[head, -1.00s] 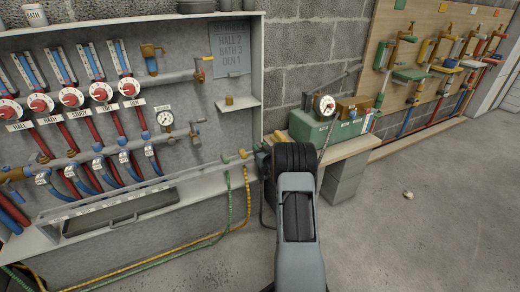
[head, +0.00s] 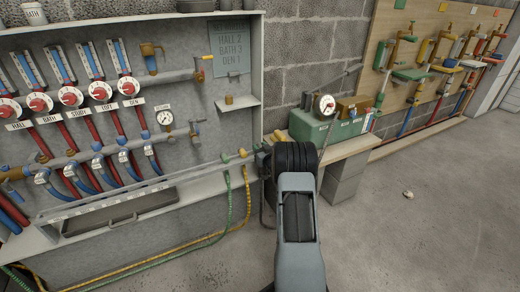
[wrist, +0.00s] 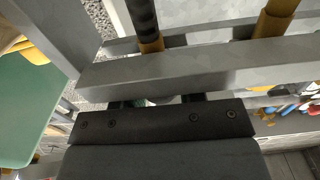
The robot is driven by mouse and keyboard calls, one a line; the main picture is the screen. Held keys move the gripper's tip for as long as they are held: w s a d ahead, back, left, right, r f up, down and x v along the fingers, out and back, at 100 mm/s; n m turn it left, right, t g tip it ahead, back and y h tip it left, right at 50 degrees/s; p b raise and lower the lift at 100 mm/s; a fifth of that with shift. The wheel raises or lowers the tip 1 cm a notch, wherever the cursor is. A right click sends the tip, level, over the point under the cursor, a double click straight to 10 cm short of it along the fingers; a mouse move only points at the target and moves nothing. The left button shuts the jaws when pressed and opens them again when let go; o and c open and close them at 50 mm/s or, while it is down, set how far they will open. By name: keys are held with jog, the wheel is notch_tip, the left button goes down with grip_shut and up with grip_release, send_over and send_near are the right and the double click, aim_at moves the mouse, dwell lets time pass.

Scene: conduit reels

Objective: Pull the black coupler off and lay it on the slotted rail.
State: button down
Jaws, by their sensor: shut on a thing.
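My gripper (wrist: 158,102) is at the right end of the wall cabinet in the head view, mostly behind my own black wrist. In the wrist view its two short dark fingers stand apart under a grey bar (wrist: 200,66). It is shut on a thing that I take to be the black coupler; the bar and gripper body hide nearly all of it. A long pale grey rail (head: 170,184) runs along the cabinet's front toward my gripper. I cannot make out its slots clearly. Beyond the bar are a black ribbed piece with a brass end (wrist: 150,45) and a brass fitting (wrist: 275,22).
Green (head: 228,200) and yellow (head: 247,200) hoses hang below the rail's right end. A dark tray (head: 120,212) lies on the cabinet's ledge. A green box (head: 315,130) with a gauge (head: 325,104) stands on a bench at right. The floor at right is mostly clear.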

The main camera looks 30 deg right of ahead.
jog(key=shift+f, duration=0.1)
dwell(0.4)
jog(key=shift+c, duration=1.8)
grip_release()
jog(key=shift+s, duration=0.1)
jog(key=s, duration=0.6)
jog(key=shift+s+a, duration=0.4)
jog(key=shift+a, duration=0.05)
